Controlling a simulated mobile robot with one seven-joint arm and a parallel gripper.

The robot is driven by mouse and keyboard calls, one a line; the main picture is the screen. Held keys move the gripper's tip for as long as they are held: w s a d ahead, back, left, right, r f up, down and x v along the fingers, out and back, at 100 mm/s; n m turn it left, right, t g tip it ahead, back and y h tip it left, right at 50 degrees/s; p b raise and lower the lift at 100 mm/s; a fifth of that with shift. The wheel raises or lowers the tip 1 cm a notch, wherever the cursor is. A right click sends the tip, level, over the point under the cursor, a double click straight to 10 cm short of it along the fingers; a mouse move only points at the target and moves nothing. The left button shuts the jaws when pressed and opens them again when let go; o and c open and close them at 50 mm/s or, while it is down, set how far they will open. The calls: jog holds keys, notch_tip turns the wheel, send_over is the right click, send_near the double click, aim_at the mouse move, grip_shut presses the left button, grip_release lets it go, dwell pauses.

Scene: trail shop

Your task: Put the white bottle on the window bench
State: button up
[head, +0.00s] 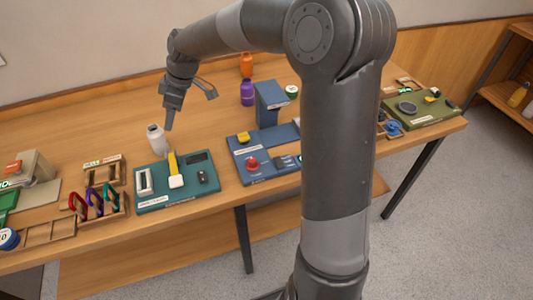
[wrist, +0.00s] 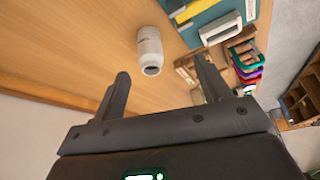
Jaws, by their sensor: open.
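The white bottle (head: 157,140) stands on the wooden table, behind the teal board, in the head view. In the wrist view the white bottle (wrist: 149,50) is ahead of the fingers and roughly between their lines, apart from both. My gripper (head: 190,108) is open and empty, above the table and close to the bottle on its right in the head view. Its two fingers also show in the wrist view (wrist: 163,80). I cannot identify a window bench in either view.
A teal board (head: 150,200) and a blue board (head: 262,178) lie along the table's front. A purple bottle (head: 247,93) and an orange bottle (head: 246,65) stand further back. A wooden rack with coloured clips (head: 96,203) is at the left. The table behind the white bottle is clear.

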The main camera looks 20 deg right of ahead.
jog(key=s+d+r+m+t+h, duration=0.1)
jog(key=s+d+m, duration=0.3)
jog(key=s, duration=0.6)
jog(key=s+d+r+m+t+h, duration=0.1)
jog(key=s+d+r+m+h, duration=0.1)
jog(key=s+d+r+m, duration=0.2)
jog(key=s+d+r+m+t+h, duration=0.1)
jog(key=s+d+m, duration=0.5)
jog(key=s, duration=1.2)
jog(key=d+r+t, duration=0.1)
jog(key=d+r, duration=0.1)
jog(key=shift+d, duration=0.4)
